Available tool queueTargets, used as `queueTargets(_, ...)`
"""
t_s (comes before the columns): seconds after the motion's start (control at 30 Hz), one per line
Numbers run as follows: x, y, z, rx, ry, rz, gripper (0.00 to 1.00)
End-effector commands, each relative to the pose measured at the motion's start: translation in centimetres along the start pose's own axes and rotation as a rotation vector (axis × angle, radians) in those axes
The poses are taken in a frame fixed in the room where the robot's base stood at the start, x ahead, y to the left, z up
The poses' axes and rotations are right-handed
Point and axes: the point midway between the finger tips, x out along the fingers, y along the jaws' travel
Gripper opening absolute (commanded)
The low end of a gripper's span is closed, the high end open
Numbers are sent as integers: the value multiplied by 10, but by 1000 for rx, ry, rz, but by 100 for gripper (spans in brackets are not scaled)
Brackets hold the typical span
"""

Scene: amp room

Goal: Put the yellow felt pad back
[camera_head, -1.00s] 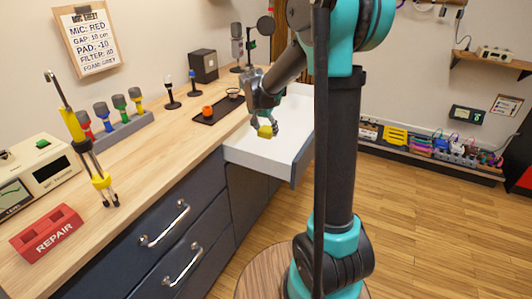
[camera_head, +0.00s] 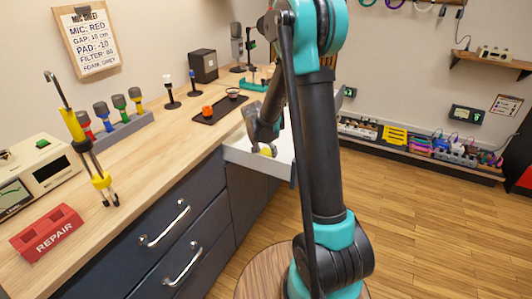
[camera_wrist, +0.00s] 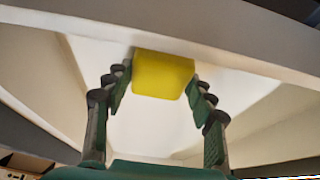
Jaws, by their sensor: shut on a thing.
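The yellow felt pad (camera_head: 267,151) is a small yellow block at the tip of my gripper (camera_head: 264,146). In the wrist view the pad (camera_wrist: 163,74) sits between the two fingertips of my gripper (camera_wrist: 160,88), which is shut on it. The open white drawer (camera_head: 240,155) surrounds this spot, and its pale floor and walls fill much of the wrist view. The pad is low inside the drawer. I cannot tell whether it touches the drawer floor. My arm covers part of the drawer's right side in the head view.
The wooden counter (camera_head: 150,150) runs behind and left of the drawer. A dark tray (camera_head: 205,116) with an orange item (camera_head: 207,112) lies near the drawer's back edge. A red REPAIR block (camera_head: 48,232) and a microphone rack (camera_head: 125,133) stand further left.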

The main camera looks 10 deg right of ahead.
Motion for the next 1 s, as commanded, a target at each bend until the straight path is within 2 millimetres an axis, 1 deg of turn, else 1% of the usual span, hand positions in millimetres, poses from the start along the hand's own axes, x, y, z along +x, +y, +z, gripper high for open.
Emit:
queueTargets(0.17, 2, 0, 1, 0, 0, 0, 24)
queueTargets(0.2, 2, 0, 1, 0, 0, 0, 58)
queueTargets(0.33, 2, 0, 1, 0, 0, 0, 75)
queueTargets(0.63, 1, 0, 0, 0, 0, 0, 76)
queueTargets(0.73, -2, 0, 0, 0, 0, 0, 76)
queueTargets(0.87, -16, 0, 0, -1, 0, 0, 76)
queueTargets(1.0, -39, 0, 0, 0, 0, 0, 76)
